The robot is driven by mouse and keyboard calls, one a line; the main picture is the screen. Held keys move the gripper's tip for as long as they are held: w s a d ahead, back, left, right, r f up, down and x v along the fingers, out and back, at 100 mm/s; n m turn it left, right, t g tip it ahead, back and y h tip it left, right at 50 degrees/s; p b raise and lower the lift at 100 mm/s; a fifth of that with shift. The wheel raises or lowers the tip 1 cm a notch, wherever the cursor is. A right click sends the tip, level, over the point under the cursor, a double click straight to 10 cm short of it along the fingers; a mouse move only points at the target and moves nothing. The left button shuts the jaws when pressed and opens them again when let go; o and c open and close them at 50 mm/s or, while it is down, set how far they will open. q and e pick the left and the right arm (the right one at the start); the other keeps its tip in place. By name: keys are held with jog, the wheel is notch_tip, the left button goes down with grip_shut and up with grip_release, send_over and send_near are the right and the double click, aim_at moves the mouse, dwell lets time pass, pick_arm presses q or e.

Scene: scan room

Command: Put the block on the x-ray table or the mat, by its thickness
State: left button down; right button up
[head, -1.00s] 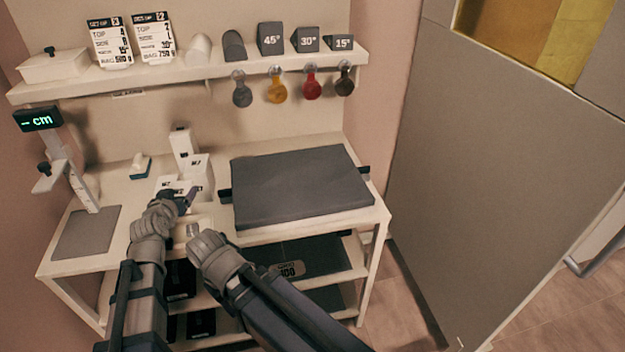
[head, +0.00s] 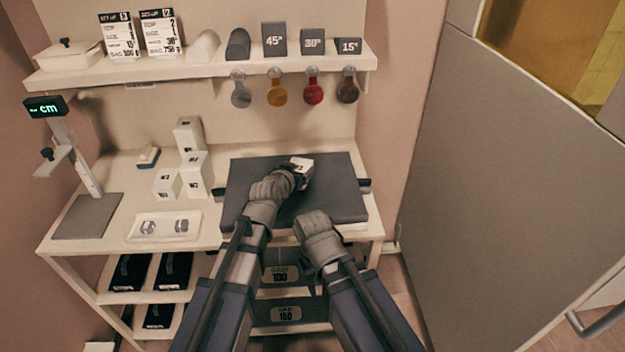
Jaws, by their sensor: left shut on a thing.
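A white block (head: 301,167) with dark print is in my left gripper (head: 296,178), which is shut on it above the far middle of a thick dark grey slab (head: 335,200) with black side grips, perhaps the x-ray table. I cannot tell whether the block touches the slab. A flat grey square (head: 86,217), perhaps the mat, lies at the bench's left end below a gauge (head: 46,107) reading "- cm". My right gripper (head: 312,222) is over the slab's near edge; its fingers are too unclear to tell open or shut.
Several white blocks (head: 194,172) stand left of the slab, some stacked. A white tray (head: 164,228) with small metal pieces lies in front of them. A shelf (head: 205,75) with wedges, cards and hanging coloured tags is behind. A grey panel (head: 500,190) stands right.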

aim_at(305, 168)
pick_arm(q)
jog(key=r+p, duration=0.2)
jog(key=s+r+p, duration=0.1)
jog(key=r+p, duration=0.1)
jog(key=r, duration=0.1)
jog(key=s+d+r+p, duration=0.1)
jog(key=r+p, duration=0.1)
jog(key=r, duration=0.1)
jog(key=shift+s+p, duration=0.25)
jog(key=shift+p, duration=0.1)
pick_arm(e)
notch_tip(305, 168, up, 8)
pick_arm(q)
notch_tip(305, 168, down, 7)
jog(key=b, duration=0.6)
jog(key=shift+r, duration=0.2)
pick_arm(e)
notch_tip(305, 168, down, 7)
jog(key=shift+a+r, duration=0.2)
jog(key=shift+a, duration=0.05)
pick_arm(q)
jog(key=shift+f+b, duration=0.1)
jog(key=shift+b, duration=0.3)
pick_arm(e)
jog(key=shift+s+f, duration=0.1)
